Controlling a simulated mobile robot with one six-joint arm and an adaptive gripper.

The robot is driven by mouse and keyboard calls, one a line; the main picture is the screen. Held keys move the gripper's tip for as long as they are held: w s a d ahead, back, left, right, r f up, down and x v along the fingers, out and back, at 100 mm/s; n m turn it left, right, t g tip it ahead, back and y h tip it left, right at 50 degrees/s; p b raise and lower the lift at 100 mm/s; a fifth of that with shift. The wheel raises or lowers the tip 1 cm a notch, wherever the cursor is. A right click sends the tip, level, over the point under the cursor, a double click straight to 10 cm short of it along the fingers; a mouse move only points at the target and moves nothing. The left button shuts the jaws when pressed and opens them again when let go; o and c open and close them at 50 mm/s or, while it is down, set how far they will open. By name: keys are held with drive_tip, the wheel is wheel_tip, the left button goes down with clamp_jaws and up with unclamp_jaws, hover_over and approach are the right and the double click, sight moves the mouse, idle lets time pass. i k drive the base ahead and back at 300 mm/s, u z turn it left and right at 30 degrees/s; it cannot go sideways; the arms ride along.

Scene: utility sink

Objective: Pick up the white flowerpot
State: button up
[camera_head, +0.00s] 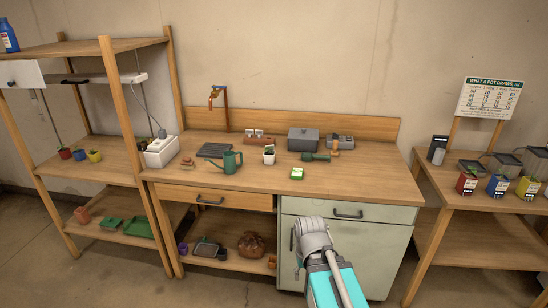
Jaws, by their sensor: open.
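The white flowerpot (269,158) stands upright on the wooden bench top, right of the middle of the watering can and below the tap side of the wall. My gripper (311,226) is at the lower middle, in front of the bench and over the pale green cabinet door in the picture. It is open, well apart from the flowerpot, with nothing seen in it. Its fingers are small and partly hidden by the grey wrist.
A green watering can (230,162) stands left of the flowerpot. A green-white box (297,173) and a green scoop (314,157) lie to its right. A grey lidded box (303,139) stands behind. The bench's front right (365,180) is clear.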

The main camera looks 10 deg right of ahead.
sight(269, 159)
drive_tip(key=i, duration=0.9)
drive_tip(key=u, duration=0.05)
